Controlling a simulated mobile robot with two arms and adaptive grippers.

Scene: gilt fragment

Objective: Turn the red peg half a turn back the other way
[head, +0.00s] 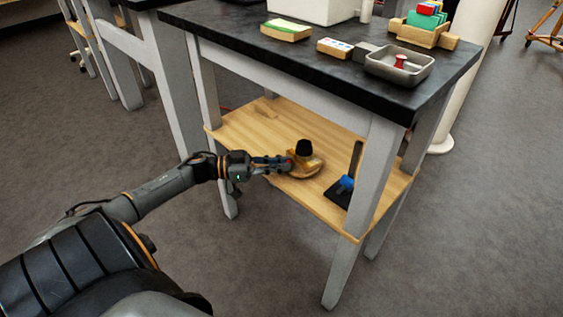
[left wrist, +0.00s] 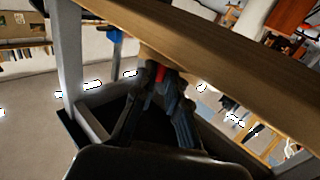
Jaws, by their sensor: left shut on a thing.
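The red peg (left wrist: 159,73) shows as a small red piece between the fingers in the left wrist view. In the head view, a little red shows at the fingertips. My left gripper (head: 284,163) reaches in over the lower wooden shelf and is shut on the peg. In the left wrist view its dark fingers (left wrist: 161,88) hide much of the peg. Just beyond the fingertips stands a brass-coloured piece with a black top (head: 304,148), on a rounded wooden base (head: 308,171). The peg's turn angle cannot be told. My right gripper is not in view.
A black stand with a blue part (head: 346,182) is on the shelf (head: 240,128), to the right. Grey table legs (head: 366,185) frame the shelf, and the dark tabletop (head: 290,62) lies above. On top are a metal tray (head: 427,72) with a red spool-like piece, and several blocks.

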